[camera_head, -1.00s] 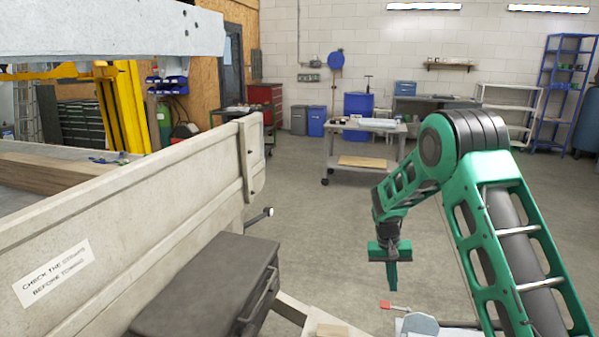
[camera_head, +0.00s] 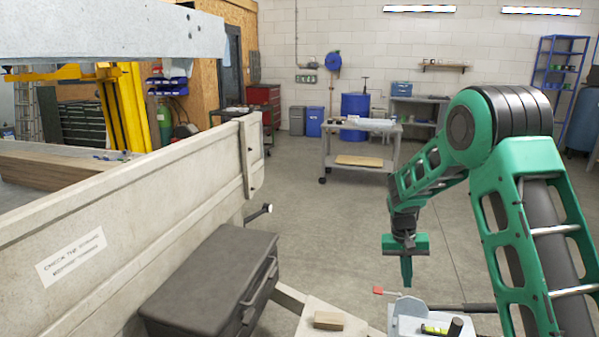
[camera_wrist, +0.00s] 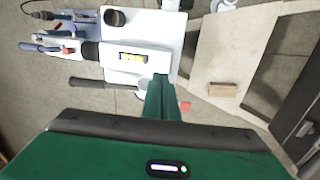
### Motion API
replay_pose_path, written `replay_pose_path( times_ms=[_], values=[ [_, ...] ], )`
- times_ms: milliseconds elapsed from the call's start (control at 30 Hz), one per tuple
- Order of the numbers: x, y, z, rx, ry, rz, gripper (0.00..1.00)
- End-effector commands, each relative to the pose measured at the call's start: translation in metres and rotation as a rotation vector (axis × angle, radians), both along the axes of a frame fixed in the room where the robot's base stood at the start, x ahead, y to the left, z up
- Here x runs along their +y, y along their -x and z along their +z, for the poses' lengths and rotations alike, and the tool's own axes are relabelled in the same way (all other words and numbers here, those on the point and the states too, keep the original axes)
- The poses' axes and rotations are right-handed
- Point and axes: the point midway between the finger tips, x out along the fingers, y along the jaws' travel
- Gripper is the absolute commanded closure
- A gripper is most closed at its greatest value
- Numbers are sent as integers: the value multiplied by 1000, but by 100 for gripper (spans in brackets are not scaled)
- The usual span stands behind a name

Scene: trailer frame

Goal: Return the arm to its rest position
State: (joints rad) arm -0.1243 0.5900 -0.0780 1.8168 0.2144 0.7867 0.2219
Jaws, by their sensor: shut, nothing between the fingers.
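My gripper (camera_head: 406,270) hangs from my green arm at the right of the head view, pointing down. Its fingers are shut together with nothing between them. In the wrist view the shut green fingers (camera_wrist: 161,100) reach over the floor beside a white tray (camera_wrist: 122,62). My arm bends high at a dark ringed joint and comes down again to the gripper. The fingertips are above and close to a red-tipped piece (camera_head: 384,291) in the head view; whether they touch cannot be told.
A trailer side panel (camera_head: 150,205) with a sticker fills the left. A dark toolbox (camera_head: 210,285) stands beside it. A wooden block (camera_head: 328,320) lies on a pale board. A yellow-green level (camera_wrist: 133,57) lies on the tray. The floor behind is open up to a grey cart (camera_head: 385,150).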

Motion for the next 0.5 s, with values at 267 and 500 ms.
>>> replay_pose_path(
  times_ms=[267, 500],
  values=[
    [-36, 48, 60, -11, -13, -45, 100],
    [-74, 126, 120, -22, -40, -103, 100]
  ],
)
